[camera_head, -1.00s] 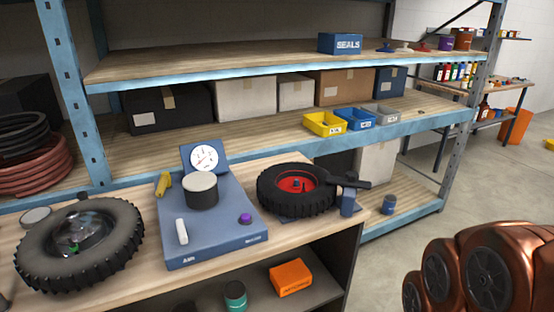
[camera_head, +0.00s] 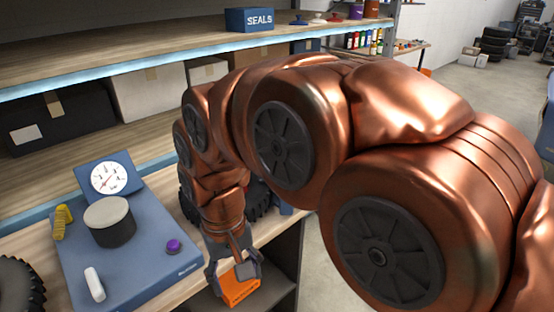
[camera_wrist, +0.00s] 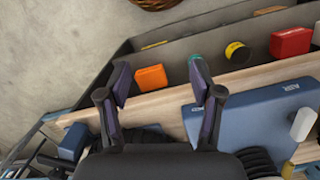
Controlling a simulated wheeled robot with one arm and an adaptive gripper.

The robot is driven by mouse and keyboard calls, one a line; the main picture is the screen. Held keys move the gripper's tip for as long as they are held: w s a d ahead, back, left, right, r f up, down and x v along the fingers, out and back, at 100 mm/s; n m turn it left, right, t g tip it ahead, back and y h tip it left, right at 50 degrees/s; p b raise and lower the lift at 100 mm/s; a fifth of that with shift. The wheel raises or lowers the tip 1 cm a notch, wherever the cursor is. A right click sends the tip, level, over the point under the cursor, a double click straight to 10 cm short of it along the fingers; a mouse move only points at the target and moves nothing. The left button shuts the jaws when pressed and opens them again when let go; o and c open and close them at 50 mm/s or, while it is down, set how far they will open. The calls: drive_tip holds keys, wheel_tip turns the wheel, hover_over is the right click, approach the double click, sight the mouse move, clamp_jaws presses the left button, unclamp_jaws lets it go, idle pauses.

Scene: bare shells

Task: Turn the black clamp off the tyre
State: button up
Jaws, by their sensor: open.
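My gripper (camera_head: 236,282) hangs fingers down in front of the bench edge, to the right of the blue AIR station. In the wrist view, its two fingers (camera_wrist: 160,72) are spread with nothing between them. A blue block (camera_wrist: 72,142) stands left of the gripper with dark parts beside it; I cannot tell whether these are the clamp.
The blue station (camera_head: 140,235) with a gauge (camera_head: 109,178) and a dark cylinder (camera_head: 110,226) stands left of my arm. An orange box (camera_head: 240,290) lies on the lower shelf beyond the fingers; it also shows in the wrist view (camera_wrist: 151,78). A second tyre (camera_head: 18,285) is far left.

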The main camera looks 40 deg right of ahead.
drive_tip(key=w+d+r+m, duration=0.4)
drive_tip(key=w+d+r, duration=0.15)
drive_tip(key=w, duration=0.35)
drive_tip(key=w+d+r+m+p, duration=0.1)
drive_tip(key=w+d+m, duration=0.1)
drive_tip(key=d, duration=0.5)
drive_tip(key=w+d+r+m+t, duration=0.1)
drive_tip(key=w+d+r+m, duration=0.1)
drive_tip(key=d+m, duration=0.3)
drive_tip(key=w+d+r+m+p, duration=0.1)
drive_tip(key=w+d+r+m, duration=0.1)
drive_tip(key=d, duration=0.9)
drive_tip(key=shift+w+d+m+p, duration=0.2)
drive_tip(key=shift+w+m+p, duration=0.15)
drive_tip(key=shift+m, duration=0.45)
drive_tip(key=shift+d+f, duration=0.15)
drive_tip(key=shift+f, duration=0.1)
drive_tip(key=shift+f+p, duration=1.25)
drive_tip(key=shift+f, duration=2.4)
clamp_jaws()
